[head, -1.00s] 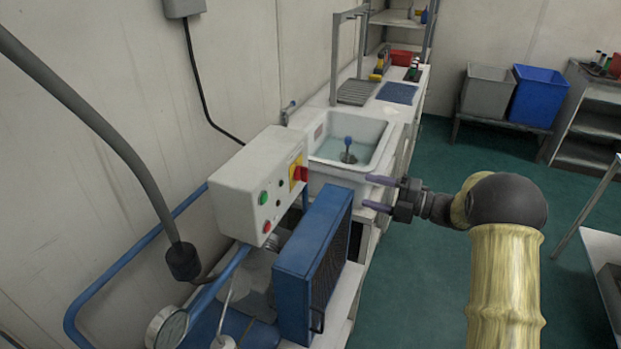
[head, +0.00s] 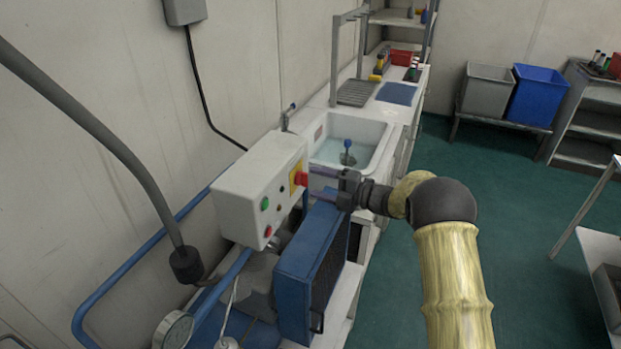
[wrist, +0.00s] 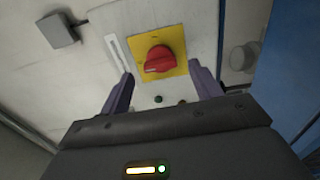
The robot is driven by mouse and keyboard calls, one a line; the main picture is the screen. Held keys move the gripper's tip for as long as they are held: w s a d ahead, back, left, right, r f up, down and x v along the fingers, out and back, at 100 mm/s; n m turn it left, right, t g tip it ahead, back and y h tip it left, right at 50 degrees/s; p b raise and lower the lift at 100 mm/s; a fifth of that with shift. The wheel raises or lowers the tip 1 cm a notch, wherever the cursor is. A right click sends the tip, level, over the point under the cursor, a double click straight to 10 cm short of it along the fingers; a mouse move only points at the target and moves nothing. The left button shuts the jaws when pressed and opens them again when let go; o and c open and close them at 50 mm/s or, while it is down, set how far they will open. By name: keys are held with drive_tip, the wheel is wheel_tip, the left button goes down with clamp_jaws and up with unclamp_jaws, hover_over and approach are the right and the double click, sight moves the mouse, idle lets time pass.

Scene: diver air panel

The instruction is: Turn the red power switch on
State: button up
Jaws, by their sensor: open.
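The red power switch (head: 301,179) is a rotary knob on a yellow plate (head: 293,183), on the front of a white control box (head: 257,190). In the wrist view the red knob (wrist: 159,59) shows near the middle of its yellow plate (wrist: 176,37), with its pointer ridge lying roughly crosswise. My gripper (head: 317,181) is open, with its fingers pointing at the box face just in front of the switch. In the wrist view my purple fingertips (wrist: 160,80) stand apart, one on each side below the knob. I see no contact with the knob.
A blue radiator-like unit (head: 312,262) stands close below my gripper. A sink (head: 350,142) is behind it.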

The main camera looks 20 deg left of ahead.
sight(303, 179)
drive_tip(key=a, duration=0.3)
drive_tip(key=shift+w, duration=0.1)
drive_tip(key=c, duration=1)
